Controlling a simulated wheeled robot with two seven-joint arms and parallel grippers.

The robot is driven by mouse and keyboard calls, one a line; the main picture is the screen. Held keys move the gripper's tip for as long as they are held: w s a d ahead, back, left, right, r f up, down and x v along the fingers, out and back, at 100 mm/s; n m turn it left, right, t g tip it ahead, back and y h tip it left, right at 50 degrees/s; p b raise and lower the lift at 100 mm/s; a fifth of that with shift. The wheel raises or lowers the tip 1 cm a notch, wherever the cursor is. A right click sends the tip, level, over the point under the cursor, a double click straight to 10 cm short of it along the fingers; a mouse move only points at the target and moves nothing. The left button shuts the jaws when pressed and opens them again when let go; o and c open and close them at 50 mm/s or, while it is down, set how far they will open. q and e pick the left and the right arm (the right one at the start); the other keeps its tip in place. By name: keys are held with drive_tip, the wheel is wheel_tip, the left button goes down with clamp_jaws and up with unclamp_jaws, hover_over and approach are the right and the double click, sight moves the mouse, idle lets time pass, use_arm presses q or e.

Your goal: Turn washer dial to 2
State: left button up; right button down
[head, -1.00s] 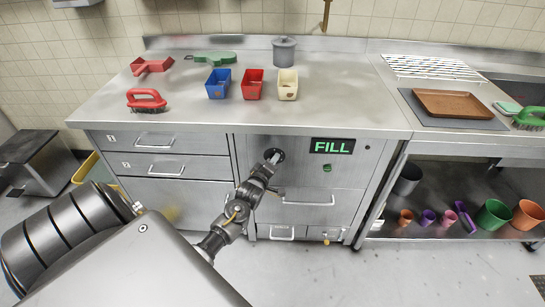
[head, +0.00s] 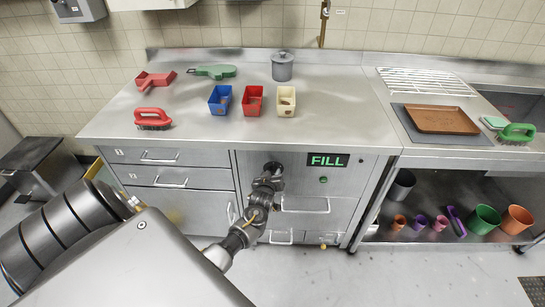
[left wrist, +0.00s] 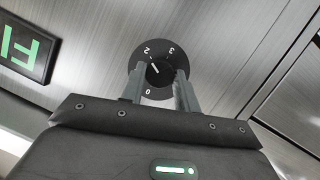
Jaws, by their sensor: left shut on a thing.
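The washer dial (left wrist: 156,88) is a round dark disc with white numerals on the brushed steel front. In the left wrist view, 2 and 3 are at its top and 0 at its bottom. Its white pointer mark slants up and left, toward the side of the 2; exact alignment is hard to tell. My left gripper (left wrist: 160,74) is shut on the dial's knob, one finger on each side. In the head view my left gripper (head: 270,176) is at the cabinet front and mostly covers the dial. My right gripper is out of view.
A lit FILL display (head: 328,160) is right of the dial, with a green button (head: 323,180) below it. Drawer handles (head: 305,206) stick out beneath. Blue (head: 220,100), red (head: 252,100) and cream (head: 286,102) bins stand on the counter above.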

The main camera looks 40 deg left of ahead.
use_arm(q)
drive_tip(key=shift+w+d+r, duration=0.1)
idle(0.3)
drive_tip(key=o, duration=1)
drive_tip(key=v, duration=1)
drive_tip(key=shift+s+d, duration=0.25)
drive_tip(key=shift+s, duration=0.1)
drive_tip(key=shift+r, duration=0.1)
